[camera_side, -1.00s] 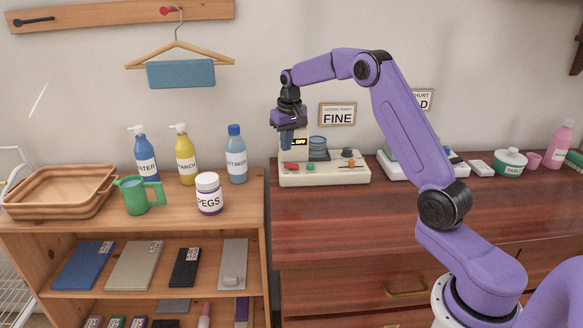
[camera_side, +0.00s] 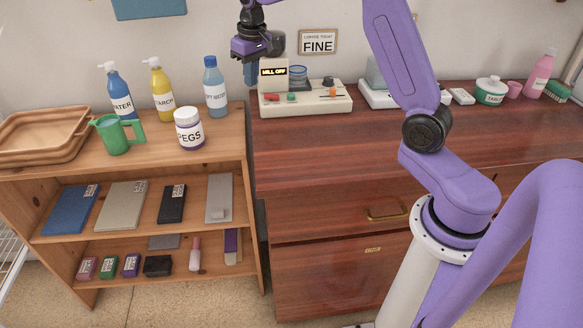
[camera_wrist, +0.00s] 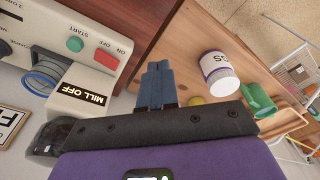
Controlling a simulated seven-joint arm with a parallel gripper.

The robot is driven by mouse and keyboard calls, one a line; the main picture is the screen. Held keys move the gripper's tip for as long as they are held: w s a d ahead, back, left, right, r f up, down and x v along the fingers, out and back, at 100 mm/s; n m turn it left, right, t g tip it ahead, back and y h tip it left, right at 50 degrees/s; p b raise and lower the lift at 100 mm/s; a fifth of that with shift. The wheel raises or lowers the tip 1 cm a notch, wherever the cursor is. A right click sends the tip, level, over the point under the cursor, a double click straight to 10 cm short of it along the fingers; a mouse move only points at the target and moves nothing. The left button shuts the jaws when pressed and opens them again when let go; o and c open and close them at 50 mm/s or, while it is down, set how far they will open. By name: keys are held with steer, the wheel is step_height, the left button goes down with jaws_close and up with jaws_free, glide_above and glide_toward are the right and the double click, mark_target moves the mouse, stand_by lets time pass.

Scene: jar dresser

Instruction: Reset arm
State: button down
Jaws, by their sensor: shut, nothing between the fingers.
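My gripper (camera_side: 250,74) is in the air in front of the left end of the mill panel (camera_side: 305,100), above the gap between the shelf unit and the dresser. In the wrist view my gripper's blue fingers (camera_wrist: 157,78) are together with nothing between them. The panel's display reads "MILL OFF" (camera_wrist: 84,95), and its green button (camera_wrist: 75,44) and red button (camera_wrist: 107,57) are visible. My gripper appears clear of the panel and holds nothing.
On the shelf unit's top stand a PEGS jar (camera_side: 190,130), a green mug (camera_side: 117,135), a water bottle (camera_side: 119,92), a starch bottle (camera_side: 160,90), a softener bottle (camera_side: 214,88) and brown trays (camera_side: 40,140). The dresser top (camera_side: 400,135) is clear in front of the panel.

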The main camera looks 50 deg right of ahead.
steer(key=s+a+r+n, duration=0.1)
steer(key=s+a+n, duration=0.5)
steer(key=s+a, duration=1)
steer(key=s+d+f+n, duration=0.1)
steer(key=s+n, duration=0.1)
steer(key=s, duration=0.6)
steer(key=s+d+f+n+g, duration=0.1)
steer(key=s+d+n, duration=0.1)
steer(key=s, duration=0.6)
steer(key=s+d+f+n, duration=0.1)
steer(key=s+n, duration=0.2)
steer(key=s, duration=0.5)
steer(key=shift+s+d+f, duration=0.25)
steer(key=shift+d, duration=0.05)
